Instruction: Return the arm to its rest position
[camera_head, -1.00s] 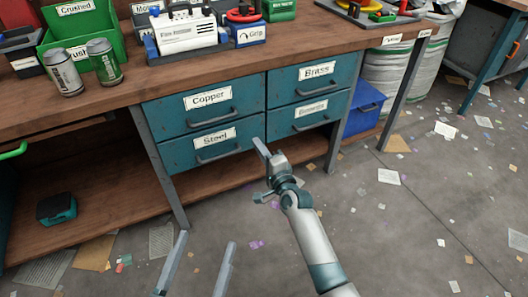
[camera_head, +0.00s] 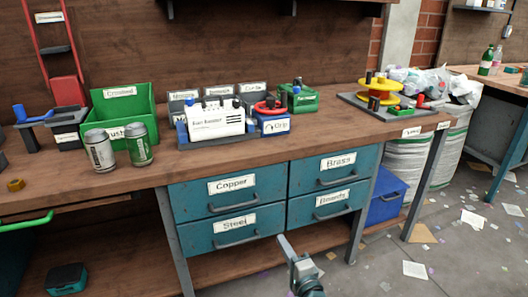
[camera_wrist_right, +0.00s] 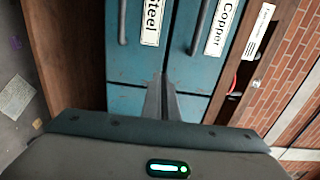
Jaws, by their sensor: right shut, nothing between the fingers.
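My right gripper (camera_head: 284,240) is at the bottom centre of the head view, in front of the drawer unit and apart from any object I can make out. In the right wrist view its two fingers (camera_wrist_right: 161,98) are pressed together, with nothing between them. They point toward the teal fronts of the Steel drawer (camera_wrist_right: 140,60) and the Copper drawer (camera_wrist_right: 205,62). In the head view the Copper drawer (camera_head: 240,190) and the Steel drawer (camera_head: 215,239) are closed. My left gripper is out of view.
The Brass drawer (camera_head: 330,162) is also closed. The wooden bench top (camera_head: 300,148) carries two cans (camera_head: 100,150), a green bin (camera_head: 110,108), a white device (camera_head: 215,115) and a yellow spool (camera_head: 379,88). A blue bin (camera_head: 385,202) stands below.

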